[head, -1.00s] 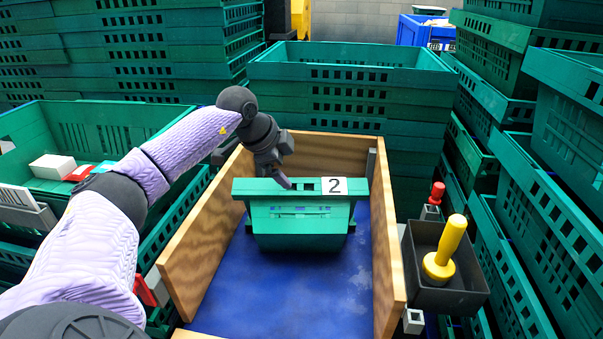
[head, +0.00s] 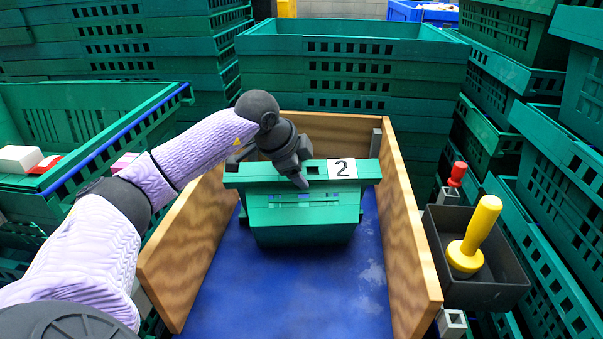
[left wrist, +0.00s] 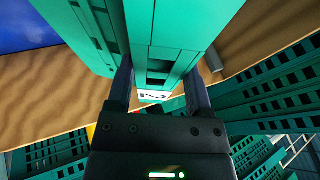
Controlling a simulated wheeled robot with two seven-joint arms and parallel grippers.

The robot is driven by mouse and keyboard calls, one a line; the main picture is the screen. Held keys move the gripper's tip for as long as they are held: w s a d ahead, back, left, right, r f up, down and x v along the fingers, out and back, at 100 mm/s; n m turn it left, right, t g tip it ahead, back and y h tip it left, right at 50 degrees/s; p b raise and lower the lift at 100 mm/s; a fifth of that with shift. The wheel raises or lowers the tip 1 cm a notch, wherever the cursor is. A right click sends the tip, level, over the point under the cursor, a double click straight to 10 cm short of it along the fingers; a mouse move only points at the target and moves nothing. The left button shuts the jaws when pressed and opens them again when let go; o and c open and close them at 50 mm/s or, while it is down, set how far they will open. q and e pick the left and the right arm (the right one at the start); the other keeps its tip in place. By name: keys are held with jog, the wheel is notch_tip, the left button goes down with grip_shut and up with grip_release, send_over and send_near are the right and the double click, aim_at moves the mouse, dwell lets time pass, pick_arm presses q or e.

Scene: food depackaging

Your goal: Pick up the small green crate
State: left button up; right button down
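The small green crate (head: 303,218), with a white label "2" (head: 342,169) on its rim, sits on the blue floor (head: 290,300) of a wooden-sided bay. My left gripper (head: 300,180) is at the crate's top rim, just left of the label, with a fingertip in front of the rim. In the left wrist view, my two fingers (left wrist: 158,88) stand apart on either side of the crate's rim (left wrist: 162,55). I cannot tell whether they touch it. The label (left wrist: 154,96) shows between them. My right gripper is out of view.
Wooden walls (head: 407,225) flank the crate closely. A black tray (head: 498,292) with a yellow-handled tool (head: 480,232) is at the right. Large green crates (head: 350,90) are stacked behind and at both sides. The blue floor in front is clear.

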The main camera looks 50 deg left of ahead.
pick_arm(q)
grip_shut()
